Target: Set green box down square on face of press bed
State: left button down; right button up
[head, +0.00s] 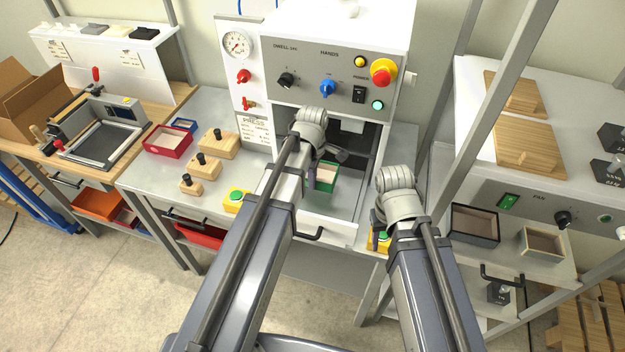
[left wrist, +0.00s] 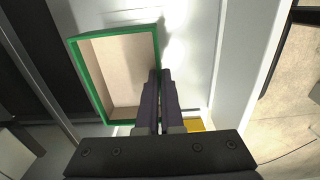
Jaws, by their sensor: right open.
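The green box (head: 323,180), open-topped with a tan inside, is over the pale press bed (head: 345,207) in the mouth of the press. In the left wrist view the green box (left wrist: 118,70) is at the left of the fingers. My left gripper (head: 311,182) has its dark fingers (left wrist: 161,75) close together on the box's near side wall. I cannot tell whether the box's underside touches the bed. The arm hides part of the box in the head view. My right gripper (head: 375,222) is open and empty, by the press's front right corner.
The press housing (head: 330,62) stands over the bed. Yellow button boxes flank it, one at the left (head: 237,200). Wooden knobbed blocks (head: 218,143) and a red box (head: 168,141) stand on the left table. A black box (head: 474,226) is at the right.

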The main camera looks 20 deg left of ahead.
pick_arm(q)
jog(key=b, duration=0.4)
send_over(312, 201)
jog(key=shift+f, duration=2.5)
jog(key=shift+f+b, duration=0.7)
jog(key=shift+b, duration=0.1)
jog(key=c, duration=1)
grip_release()
notch_tip(312, 201, up, 8)
jog(key=p, duration=0.8)
jog(key=shift+f, duration=0.1)
